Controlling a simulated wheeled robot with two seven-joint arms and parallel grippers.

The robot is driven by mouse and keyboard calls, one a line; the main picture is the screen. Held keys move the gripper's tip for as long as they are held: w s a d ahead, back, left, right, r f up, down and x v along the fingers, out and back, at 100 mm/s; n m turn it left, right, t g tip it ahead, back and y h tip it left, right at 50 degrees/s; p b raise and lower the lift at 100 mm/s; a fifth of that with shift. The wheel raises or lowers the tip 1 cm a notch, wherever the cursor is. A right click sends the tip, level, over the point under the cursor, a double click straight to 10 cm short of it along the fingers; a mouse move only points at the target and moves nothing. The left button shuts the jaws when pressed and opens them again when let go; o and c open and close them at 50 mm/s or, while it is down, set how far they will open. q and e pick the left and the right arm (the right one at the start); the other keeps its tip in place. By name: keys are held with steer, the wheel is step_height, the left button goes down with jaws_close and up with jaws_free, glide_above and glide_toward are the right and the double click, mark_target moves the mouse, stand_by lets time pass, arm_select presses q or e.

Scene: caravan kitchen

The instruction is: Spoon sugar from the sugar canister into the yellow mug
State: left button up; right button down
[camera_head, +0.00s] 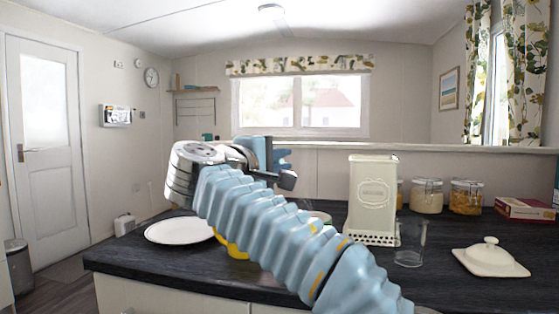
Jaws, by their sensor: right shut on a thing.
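The cream sugar canister (373,198) stands upright on the dark counter, right of my right arm. It looks open at the top; its inside is not visible. A square cream lid with a knob (490,257) lies on the counter at the right. The yellow mug (233,247) is mostly hidden behind my right arm; only a yellow strip shows. My right gripper (283,168) is raised above the counter, left of the canister and apart from it. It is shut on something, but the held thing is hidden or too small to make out. My left gripper is not in view.
A clear glass (410,243) stands close in front of the canister. A white plate (180,231) lies at the left. Glass jars (427,197) and a red box (525,209) stand at the back right. The counter between glass and lid is clear.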

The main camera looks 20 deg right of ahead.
steer(key=shift+r+p, duration=1.35)
steer(key=shift+r, duration=1.3)
